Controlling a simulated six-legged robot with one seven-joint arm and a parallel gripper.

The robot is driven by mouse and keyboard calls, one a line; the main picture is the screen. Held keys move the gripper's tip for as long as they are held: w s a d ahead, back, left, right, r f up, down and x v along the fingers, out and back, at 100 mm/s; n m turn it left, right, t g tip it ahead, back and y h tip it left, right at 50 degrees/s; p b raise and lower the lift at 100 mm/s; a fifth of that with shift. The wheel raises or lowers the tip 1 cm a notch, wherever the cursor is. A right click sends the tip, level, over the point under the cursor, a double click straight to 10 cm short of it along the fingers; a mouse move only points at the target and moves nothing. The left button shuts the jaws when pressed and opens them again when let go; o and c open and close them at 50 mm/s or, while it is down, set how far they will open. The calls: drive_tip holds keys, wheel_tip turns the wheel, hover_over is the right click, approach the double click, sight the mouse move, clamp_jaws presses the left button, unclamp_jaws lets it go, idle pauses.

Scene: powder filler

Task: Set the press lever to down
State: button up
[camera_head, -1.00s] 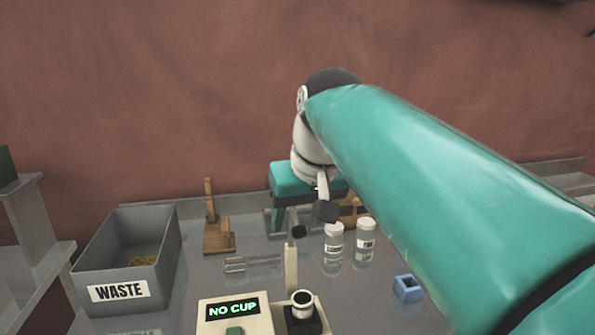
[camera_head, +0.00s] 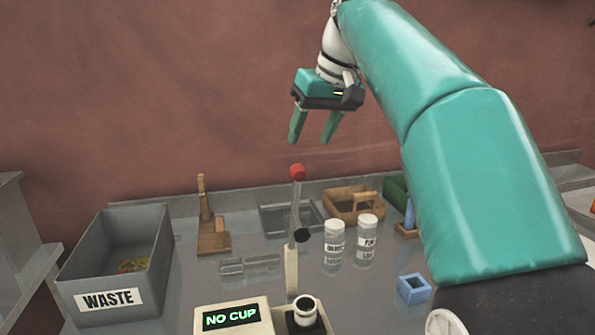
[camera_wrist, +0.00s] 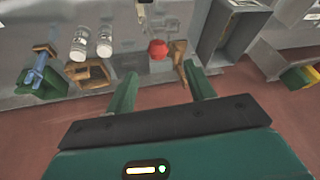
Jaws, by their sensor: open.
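The press lever (camera_head: 295,205) stands upright in the head view, with a red ball knob (camera_head: 297,172) at its top. It rises beside the filler (camera_head: 232,316), whose screen reads NO CUP. My gripper (camera_head: 309,141) is open and empty, pointing down. In the head view its fingertips are above the red knob, apart from it. In the wrist view the red knob (camera_wrist: 157,49) lies beyond the fingertips (camera_wrist: 162,85), near the middle between them.
A grey WASTE bin (camera_head: 72,283) stands at left. Two white-capped jars (camera_head: 334,242) stand right of the lever. A wooden stand (camera_head: 212,240), a metal tray (camera_head: 265,222), a wooden caddy (camera_head: 352,193) and a blue block (camera_head: 412,289) are around.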

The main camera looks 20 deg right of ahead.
sight(301, 165)
drive_tip(key=x, duration=1)
drive_tip(key=shift+w+d+f, duration=0.2)
drive_tip(key=shift+w+f, duration=0.05)
drive_tip(key=shift+f, duration=0.05)
drive_tip(key=shift+s, duration=0.1)
drive_tip(key=shift+c, duration=0.2)
clamp_jaws()
